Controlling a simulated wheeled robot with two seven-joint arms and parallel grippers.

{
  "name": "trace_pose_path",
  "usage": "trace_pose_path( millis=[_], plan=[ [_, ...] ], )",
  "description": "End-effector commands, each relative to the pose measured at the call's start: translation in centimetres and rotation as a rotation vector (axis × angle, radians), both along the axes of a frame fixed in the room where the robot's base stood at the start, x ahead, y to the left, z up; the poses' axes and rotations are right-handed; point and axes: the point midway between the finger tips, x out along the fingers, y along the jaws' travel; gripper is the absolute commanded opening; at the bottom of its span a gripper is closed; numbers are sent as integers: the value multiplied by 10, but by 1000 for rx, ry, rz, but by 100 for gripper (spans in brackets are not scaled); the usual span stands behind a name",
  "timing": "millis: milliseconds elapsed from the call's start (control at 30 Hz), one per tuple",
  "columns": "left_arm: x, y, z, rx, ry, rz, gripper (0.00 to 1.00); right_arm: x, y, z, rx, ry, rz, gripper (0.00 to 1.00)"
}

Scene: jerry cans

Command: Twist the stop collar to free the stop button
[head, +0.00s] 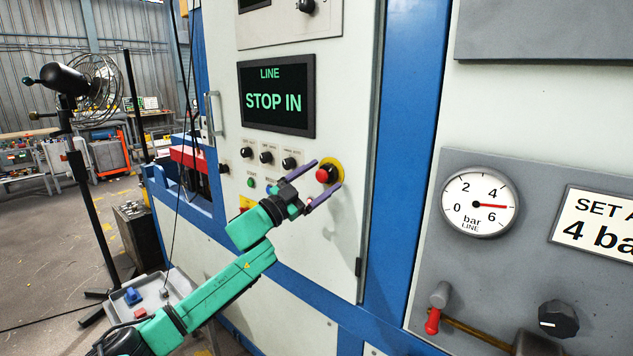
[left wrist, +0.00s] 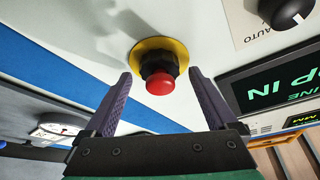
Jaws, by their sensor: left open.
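The red stop button (head: 323,175) sits on a dark collar with a yellow backing disc (head: 335,165) on the light cabinet panel. In the left wrist view the red button (left wrist: 160,84) stands out from its black collar (left wrist: 158,64) on the yellow disc (left wrist: 150,45). My left gripper (head: 325,180) is open, with its two purple fingers apart on either side of the button. In the left wrist view the fingers (left wrist: 158,88) show gaps to the collar on both sides. The display (head: 275,97) above reads "LINE STOP IN". My right gripper is not in view.
Several black knobs (head: 266,157) and small coloured buttons lie left of the stop button on the panel. A pressure gauge (head: 479,202), a red-handled lever (head: 436,306) and a dark knob (head: 558,318) are on the grey panel at right. A fan (head: 85,85) stands at left.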

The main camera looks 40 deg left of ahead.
Motion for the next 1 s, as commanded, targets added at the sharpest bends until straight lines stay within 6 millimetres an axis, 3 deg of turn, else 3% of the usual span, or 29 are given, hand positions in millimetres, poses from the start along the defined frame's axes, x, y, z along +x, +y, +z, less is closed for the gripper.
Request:
trace_pose_path(
  millis=[267,800,1000],
  plan=[
    [-21,4,-13,0,4,0,91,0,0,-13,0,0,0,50],
    [-126,24,-47,-1,2,2,91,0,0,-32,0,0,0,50],
    [-135,26,-48,0,1,0,91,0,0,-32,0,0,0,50]
  ],
)
